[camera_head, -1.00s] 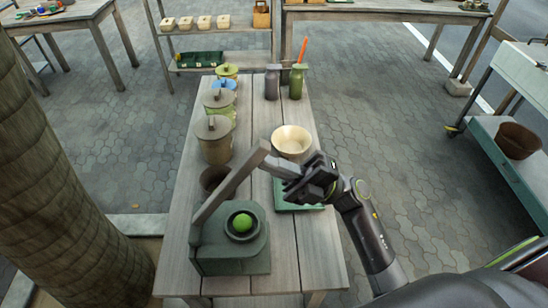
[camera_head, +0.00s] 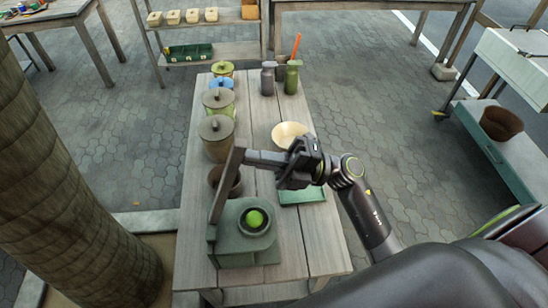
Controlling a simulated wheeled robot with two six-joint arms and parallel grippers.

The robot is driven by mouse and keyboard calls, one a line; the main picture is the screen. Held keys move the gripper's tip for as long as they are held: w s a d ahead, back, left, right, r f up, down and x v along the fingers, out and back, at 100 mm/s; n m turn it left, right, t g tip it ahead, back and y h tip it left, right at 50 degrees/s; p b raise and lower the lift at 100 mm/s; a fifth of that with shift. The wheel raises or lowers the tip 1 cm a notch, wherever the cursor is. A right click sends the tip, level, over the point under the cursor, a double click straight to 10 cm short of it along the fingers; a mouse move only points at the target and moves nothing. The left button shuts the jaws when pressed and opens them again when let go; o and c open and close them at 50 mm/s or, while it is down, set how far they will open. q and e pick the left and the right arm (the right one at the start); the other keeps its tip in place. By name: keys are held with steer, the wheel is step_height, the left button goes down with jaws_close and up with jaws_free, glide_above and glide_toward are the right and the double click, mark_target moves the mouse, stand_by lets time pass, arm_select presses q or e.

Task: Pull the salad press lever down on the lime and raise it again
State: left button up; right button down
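The dark green press (camera_head: 245,260) stands at the near end of the wooden table. A green lime (camera_head: 255,219) sits in its round cup, uncovered. The grey lever (camera_head: 226,190) rises from the press's left side, clear of the lime, and its crossbar handle (camera_head: 262,158) points right. My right gripper (camera_head: 288,167) is at the handle's right end and appears closed around it; the fingers hide that end. My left gripper is not in view.
A brown pot (camera_head: 224,180) stands just behind the press. Lidded jars (camera_head: 215,135) line the table's left side. A pale bowl (camera_head: 288,134) and a green tray (camera_head: 303,195) lie close to my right gripper. Two bottles (camera_head: 268,78) (camera_head: 291,78) stand at the back.

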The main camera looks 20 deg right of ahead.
arm_select(q)
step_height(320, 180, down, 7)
steer(key=b, duration=0.7)
arm_select(e)
steer(key=v, duration=1.7)
steer(key=shift+d+r, duration=0.1)
